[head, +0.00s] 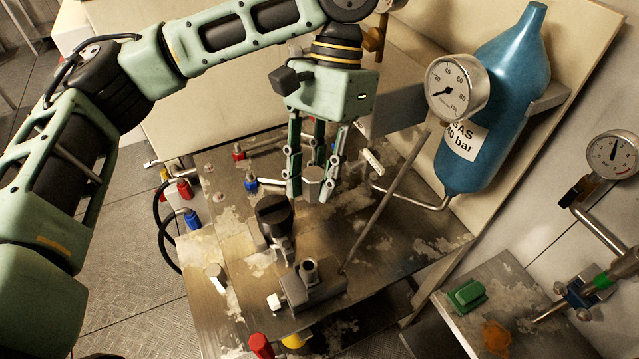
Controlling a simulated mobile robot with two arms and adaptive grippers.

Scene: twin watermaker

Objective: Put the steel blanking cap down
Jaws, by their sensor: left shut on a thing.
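My left gripper (313,178) reaches down over the metal bench and is shut on the steel blanking cap (314,177). The cap is a grey, faceted cylinder between the fingertips. It appears to be a little above the bench top (225,215), though the exact gap cannot be told. My right gripper is not in view.
A black knob (273,213) stands close to the left of the cap, and a steel block with a pipe stub (312,285) lies in front. A pressure gauge (457,88) on a slanting rod and a blue gas bottle (495,105) stand to the right. Red and blue fittings line the left.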

